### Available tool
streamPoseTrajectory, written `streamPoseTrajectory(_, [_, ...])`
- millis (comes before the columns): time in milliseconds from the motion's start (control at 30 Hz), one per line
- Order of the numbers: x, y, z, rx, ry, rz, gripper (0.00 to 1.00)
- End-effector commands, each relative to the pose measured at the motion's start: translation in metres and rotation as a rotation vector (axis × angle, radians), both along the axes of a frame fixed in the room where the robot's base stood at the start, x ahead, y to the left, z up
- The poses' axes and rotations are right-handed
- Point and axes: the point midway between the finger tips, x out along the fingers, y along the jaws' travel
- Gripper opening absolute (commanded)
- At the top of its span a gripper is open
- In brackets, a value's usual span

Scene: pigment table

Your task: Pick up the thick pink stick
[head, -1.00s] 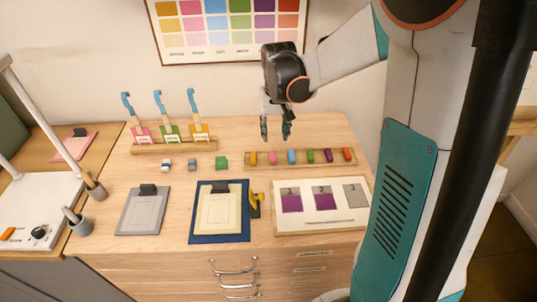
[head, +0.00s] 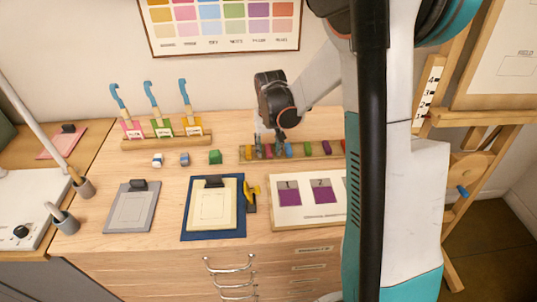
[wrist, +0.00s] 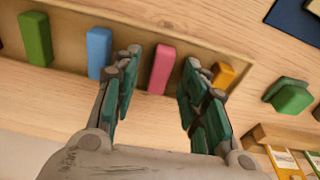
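The thick pink stick (head: 268,152) lies in a long wooden tray (head: 298,157) toward the back of the table, between a yellow stick (head: 249,152) and a blue stick (head: 289,150). In the wrist view the pink stick (wrist: 161,69) shows whole, between the two spread fingers. My gripper (wrist: 163,62) is open and empty, pointing down at the tray. In the head view my gripper (head: 268,139) is right over the pink stick and partly covers it. I cannot tell whether the fingers touch anything.
A green stick (head: 309,153) and a purple stick (head: 327,148) lie further right in the tray; my arm hides its right end. A green block (head: 215,157) stands left of the tray. A white card (head: 300,217) with purple squares lies in front.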

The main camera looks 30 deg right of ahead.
Motion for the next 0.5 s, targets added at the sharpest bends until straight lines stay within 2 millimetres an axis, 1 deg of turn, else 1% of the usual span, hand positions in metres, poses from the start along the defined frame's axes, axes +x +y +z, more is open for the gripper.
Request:
streamPoseTrajectory(167, [0.0000, -0.0001, -0.0001, 0.000, 0.000, 0.000, 0.40])
streamPoseTrajectory(200, [0.0000, -0.0001, -0.0001, 0.000, 0.000, 0.000, 0.38])
streamPoseTrajectory(367, [0.0000, -0.0001, 0.0000, 0.000, 0.000, 0.000, 0.01])
streamPoseTrajectory(500, [-0.0001, -0.0001, 0.0000, 0.000, 0.000, 0.000, 0.01])
